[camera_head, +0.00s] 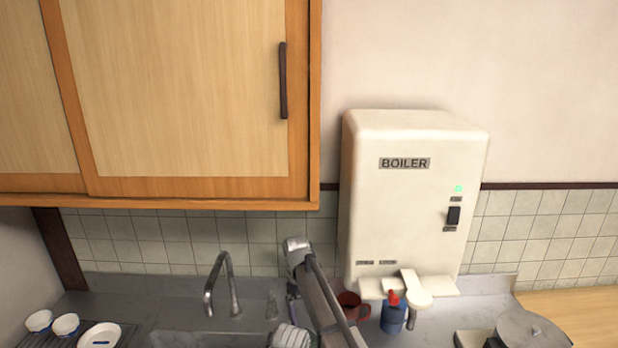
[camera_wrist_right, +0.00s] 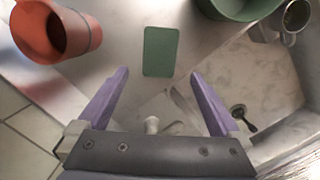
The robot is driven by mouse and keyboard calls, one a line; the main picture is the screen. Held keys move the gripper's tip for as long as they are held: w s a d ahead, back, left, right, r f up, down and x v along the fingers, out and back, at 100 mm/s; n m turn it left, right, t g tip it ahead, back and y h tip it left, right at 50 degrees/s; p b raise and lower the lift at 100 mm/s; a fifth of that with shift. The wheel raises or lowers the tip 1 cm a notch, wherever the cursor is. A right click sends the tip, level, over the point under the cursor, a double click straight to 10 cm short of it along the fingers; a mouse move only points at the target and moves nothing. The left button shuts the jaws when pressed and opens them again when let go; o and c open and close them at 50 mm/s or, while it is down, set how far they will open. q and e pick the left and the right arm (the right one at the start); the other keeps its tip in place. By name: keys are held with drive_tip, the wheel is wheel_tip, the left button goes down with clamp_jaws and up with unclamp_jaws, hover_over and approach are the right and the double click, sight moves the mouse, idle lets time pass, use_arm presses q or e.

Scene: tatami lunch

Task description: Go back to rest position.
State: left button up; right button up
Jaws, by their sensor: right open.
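My right gripper (camera_wrist_right: 160,73) is open in the right wrist view, with its two purple fingers apart and nothing between them. It points down over the counter and sink edge. A flat green rectangular piece (camera_wrist_right: 161,51) lies just beyond the fingertips, apart from them. In the head view my right arm reaches in from the bottom toward the tap, and its gripper (camera_head: 292,289) is mostly hidden by the wrist. My left gripper is not in view.
A red mug (camera_wrist_right: 85,34) stands close by; it also shows under the boiler (camera_head: 352,301). A green container (camera_wrist_right: 238,8) and a metal cup (camera_wrist_right: 293,17) are near the sink (camera_wrist_right: 265,75). The tap (camera_head: 221,281), wall cabinet (camera_head: 185,90), boiler (camera_head: 400,215), blue bottle (camera_head: 393,317) and pot (camera_head: 530,330) surround my arm.

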sight(310, 341)
use_arm(q)
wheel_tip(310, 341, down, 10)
drive_tip(key=b, duration=0.9)
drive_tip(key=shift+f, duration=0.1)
use_arm(e)
drive_tip(key=f, duration=0.6)
drive_tip(key=s+d+f, duration=0.1)
drive_tip(key=f, duration=0.3)
drive_tip(key=shift+f, duration=0.1)
